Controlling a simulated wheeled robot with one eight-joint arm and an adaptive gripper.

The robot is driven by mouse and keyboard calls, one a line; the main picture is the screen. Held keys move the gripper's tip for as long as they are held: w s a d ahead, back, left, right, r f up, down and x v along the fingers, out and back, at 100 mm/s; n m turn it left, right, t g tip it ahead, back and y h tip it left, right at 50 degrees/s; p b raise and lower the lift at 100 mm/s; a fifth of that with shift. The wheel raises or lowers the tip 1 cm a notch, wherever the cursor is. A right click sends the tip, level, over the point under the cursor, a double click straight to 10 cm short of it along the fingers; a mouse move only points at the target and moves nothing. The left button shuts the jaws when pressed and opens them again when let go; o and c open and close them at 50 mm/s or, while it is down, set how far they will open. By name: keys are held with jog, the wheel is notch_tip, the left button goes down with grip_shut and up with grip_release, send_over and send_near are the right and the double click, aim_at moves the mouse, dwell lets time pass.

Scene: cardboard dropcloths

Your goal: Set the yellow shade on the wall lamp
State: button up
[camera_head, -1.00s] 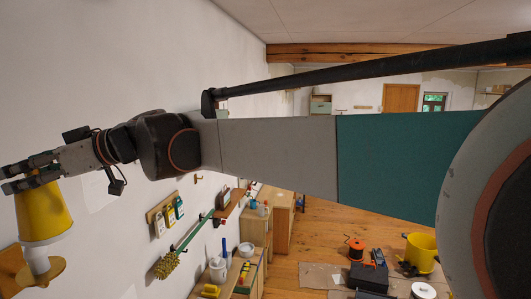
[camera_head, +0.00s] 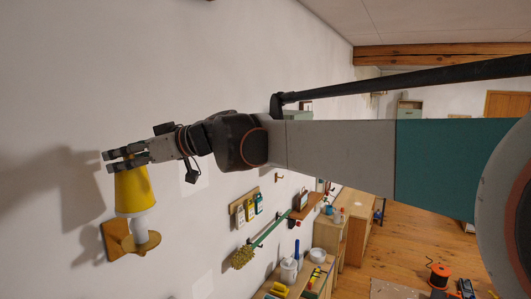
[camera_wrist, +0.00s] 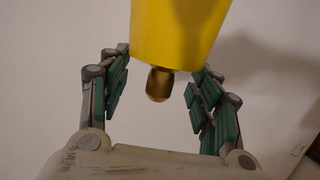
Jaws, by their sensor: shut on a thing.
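The yellow shade (camera_head: 134,190) hangs wide end down in my gripper (camera_head: 107,161), which holds it near its narrow top. In the wrist view the shade (camera_wrist: 178,28) and a brass-coloured knob (camera_wrist: 159,84) are between the fingers of my gripper (camera_wrist: 161,62). The wall lamp (camera_head: 118,239) has a wooden wall plate, a round disc and a white stem. The shade is above the disc and lines up with the stem. The lower stem shows below the shade's rim. The stem's top is hidden, and I cannot tell whether the shade rests on it.
A rack with small bottles (camera_head: 246,207) and a green-handled brush (camera_head: 268,234) are on the wall right of the lamp. A bench (camera_head: 325,268) with containers stands below them. An orange reel (camera_head: 439,276) is on the floor. The wall around the lamp is mostly bare.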

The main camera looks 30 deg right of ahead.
aim_at(134, 191)
jog(key=shift+s+f+b, duration=0.15)
jog(key=shift+f+b, duration=2.15)
jog(key=shift+f, duration=1.35)
jog(key=shift+f+b, duration=0.4)
jog(key=shift+f, duration=0.2)
jog(key=o, duration=0.9)
jog(key=shift+o, duration=0.2)
jog(key=o, duration=0.5)
jog(key=shift+c, duration=0.2)
jog(key=shift+p+v, duration=0.85)
jog(key=shift+v, duration=3.25)
